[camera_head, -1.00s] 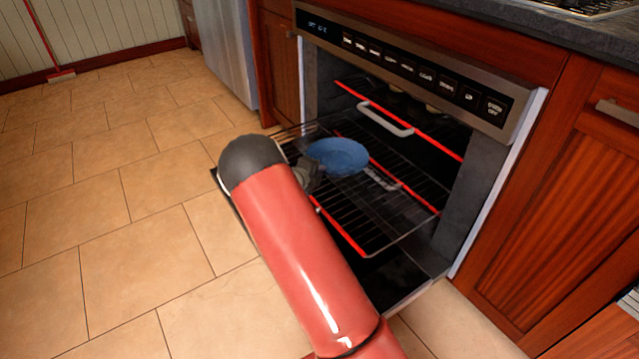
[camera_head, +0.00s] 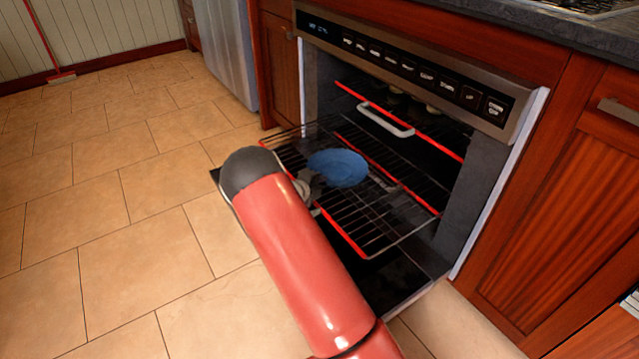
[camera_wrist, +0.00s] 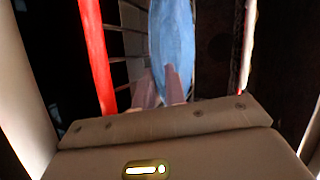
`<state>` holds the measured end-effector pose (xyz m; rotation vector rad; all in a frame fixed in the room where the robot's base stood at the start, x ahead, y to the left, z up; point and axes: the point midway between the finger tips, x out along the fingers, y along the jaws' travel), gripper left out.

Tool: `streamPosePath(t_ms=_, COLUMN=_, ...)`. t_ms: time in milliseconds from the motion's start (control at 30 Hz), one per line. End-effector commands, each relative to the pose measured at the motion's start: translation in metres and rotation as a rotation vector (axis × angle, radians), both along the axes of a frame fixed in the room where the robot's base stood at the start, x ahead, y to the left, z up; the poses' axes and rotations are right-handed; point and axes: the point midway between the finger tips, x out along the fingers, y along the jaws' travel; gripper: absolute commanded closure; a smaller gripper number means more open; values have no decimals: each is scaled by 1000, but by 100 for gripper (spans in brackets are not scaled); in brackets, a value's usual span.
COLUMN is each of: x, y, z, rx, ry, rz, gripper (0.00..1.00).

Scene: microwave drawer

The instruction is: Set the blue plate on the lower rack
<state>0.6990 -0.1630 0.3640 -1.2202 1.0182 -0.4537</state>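The blue plate (camera_head: 338,168) is over the pulled-out wire rack (camera_head: 385,232) in the head view, close to its bars; I cannot tell whether it touches them. My gripper (camera_head: 314,181) is at the plate's left edge, partly hidden behind my arm. In the wrist view, the plate (camera_wrist: 173,40) shows as a narrow blue shape. The gripper's fingers (camera_wrist: 160,88) are close together at its near rim, and the gripper appears shut on it. Red-edged bars show at more than one height, so which rack level lies directly under the plate is hard to tell.
The oven (camera_head: 400,68) is open, with a dark interior. A red bar (camera_head: 435,142) and a pale handle (camera_head: 385,120) are above and behind the plate. Wooden cabinets (camera_head: 560,220) stand at the right.

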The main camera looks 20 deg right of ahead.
Motion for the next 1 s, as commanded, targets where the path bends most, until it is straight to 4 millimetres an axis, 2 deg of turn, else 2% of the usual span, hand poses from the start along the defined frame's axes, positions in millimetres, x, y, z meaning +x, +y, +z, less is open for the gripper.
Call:
streamPosePath(t_ms=167, x=-6, y=12, z=8, rx=1, ry=0, rz=2, gripper=88)
streamPosePath(t_ms=500, x=-43, y=67, z=37, rx=1, ry=0, rz=2, gripper=88)
streamPosePath(t_ms=700, x=-57, y=87, z=47, rx=0, ry=0, rz=1, gripper=88)
streamPosePath(t_ms=867, x=-66, y=88, z=61, rx=52, ry=-53, rz=-54, gripper=88)
streamPosePath(t_ms=1000, x=-93, y=74, z=100, rx=257, ry=-268, rz=-275, gripper=88)
